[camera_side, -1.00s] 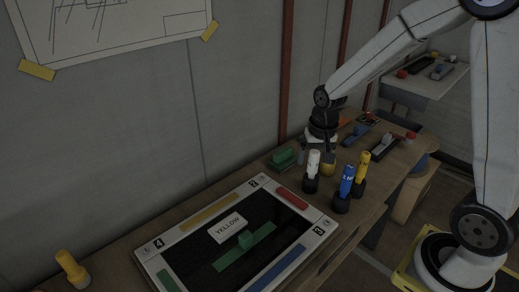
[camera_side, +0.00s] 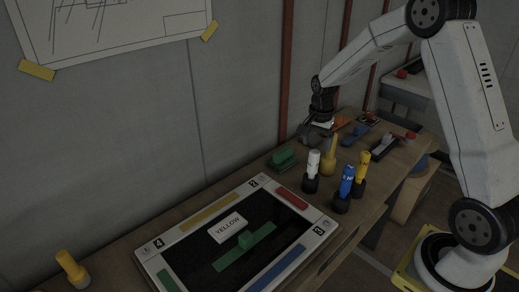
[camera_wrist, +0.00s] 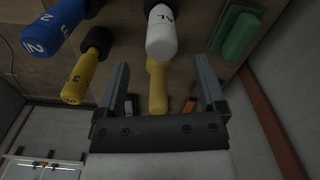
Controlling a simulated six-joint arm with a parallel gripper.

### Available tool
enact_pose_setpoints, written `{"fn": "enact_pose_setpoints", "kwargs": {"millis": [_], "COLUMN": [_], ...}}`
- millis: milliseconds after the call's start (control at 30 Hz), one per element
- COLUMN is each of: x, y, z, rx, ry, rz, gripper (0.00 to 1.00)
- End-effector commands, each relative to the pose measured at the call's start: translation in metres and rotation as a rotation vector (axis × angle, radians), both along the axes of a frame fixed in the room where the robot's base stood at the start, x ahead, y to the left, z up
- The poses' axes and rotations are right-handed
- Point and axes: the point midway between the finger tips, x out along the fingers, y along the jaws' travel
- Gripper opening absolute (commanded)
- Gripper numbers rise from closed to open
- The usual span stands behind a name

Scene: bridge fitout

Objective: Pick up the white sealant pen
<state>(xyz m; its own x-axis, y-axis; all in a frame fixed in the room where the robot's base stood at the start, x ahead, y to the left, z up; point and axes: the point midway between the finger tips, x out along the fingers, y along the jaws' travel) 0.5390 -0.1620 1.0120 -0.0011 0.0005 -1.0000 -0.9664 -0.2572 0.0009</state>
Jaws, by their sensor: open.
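The white sealant pen (camera_side: 313,164) stands upright in a dark base on the bench, behind the tablet's right corner. In the wrist view the white pen (camera_wrist: 161,32) shows at the top centre, beyond my fingertips. My gripper (camera_side: 317,133) is above and behind the pen, apart from it. The wrist view shows my gripper (camera_wrist: 160,62) open, with a yellow bottle-like thing (camera_wrist: 157,86) seen between the fingers. I cannot tell whether it touches them.
A blue pen (camera_side: 347,182) and a yellow pen (camera_side: 362,165) stand close right of the white one. The yellow bottle-like thing (camera_side: 330,156) stands just behind it. A green block (camera_side: 283,157) lies left. The tablet (camera_side: 148,257) with a YELLOW card lies in front.

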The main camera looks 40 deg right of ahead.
Motion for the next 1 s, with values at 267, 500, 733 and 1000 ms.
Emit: {"fn": "enact_pose_setpoints", "kwargs": {"millis": [267, 500, 733, 1000], "x": [0.0, 0.0, 0.001, 0.002], "y": [0.0, 0.001, 0.002, 0.002], "z": [-0.011, -0.021, -0.047, -0.062], "rx": [0.0, 0.0, 0.001, 0.001], "ry": [0.0, 0.0, 0.001, -0.004], "rz": [0.002, 0.002, 0.002, 0.003], "gripper": [0.89, 0.89, 0.89, 0.89]}}
